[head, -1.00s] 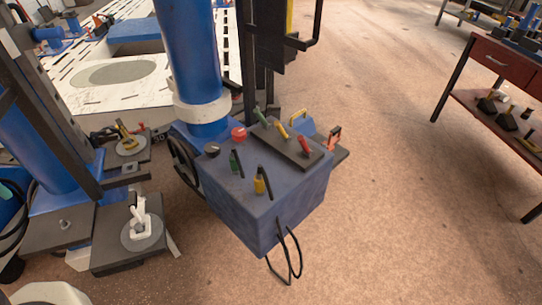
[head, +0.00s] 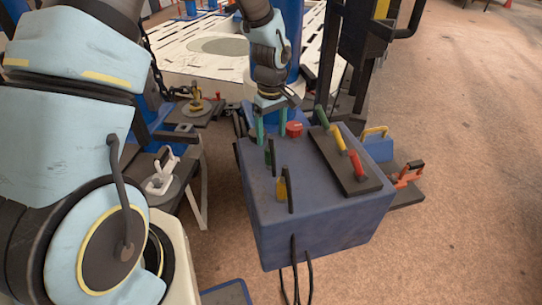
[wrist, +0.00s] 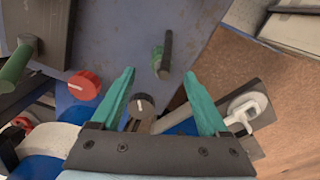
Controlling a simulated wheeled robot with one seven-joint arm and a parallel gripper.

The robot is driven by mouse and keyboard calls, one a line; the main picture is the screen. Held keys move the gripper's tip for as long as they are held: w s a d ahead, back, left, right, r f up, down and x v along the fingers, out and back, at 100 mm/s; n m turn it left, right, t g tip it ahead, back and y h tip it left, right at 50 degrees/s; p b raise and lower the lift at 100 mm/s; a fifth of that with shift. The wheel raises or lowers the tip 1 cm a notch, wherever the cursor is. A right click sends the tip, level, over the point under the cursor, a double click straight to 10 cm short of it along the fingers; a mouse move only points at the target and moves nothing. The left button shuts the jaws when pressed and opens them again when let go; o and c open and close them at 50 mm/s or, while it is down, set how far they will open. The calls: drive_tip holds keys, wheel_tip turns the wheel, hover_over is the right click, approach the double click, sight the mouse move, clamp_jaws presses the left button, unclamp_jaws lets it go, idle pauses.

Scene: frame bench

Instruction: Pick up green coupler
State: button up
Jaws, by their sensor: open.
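A small green piece beside an upright black lever (head: 268,155) stands on top of the blue box (head: 330,222). In the wrist view this green piece (wrist: 157,59) is just beyond and between my fingertips, apart from them. A second green part, a handle (head: 322,117), sits on the black plate (head: 340,172); it also shows at the left of the wrist view (wrist: 17,66). I cannot tell which one is the coupler. My gripper (head: 271,138) is open and empty, with teal fingers pointing down over the box's back left part.
A red knob (head: 294,129) is close to my gripper. A black-and-white dial (wrist: 142,106) shows between the fingers. Yellow and red handles (head: 355,164) share the plate. Open floor lies right.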

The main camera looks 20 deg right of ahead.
sight(270, 148)
wheel_tip(270, 148, down, 7)
drive_tip(key=shift+a+f+p, duration=0.15)
drive_tip(key=shift+p, duration=0.5)
clamp_jaws()
idle(0.4)
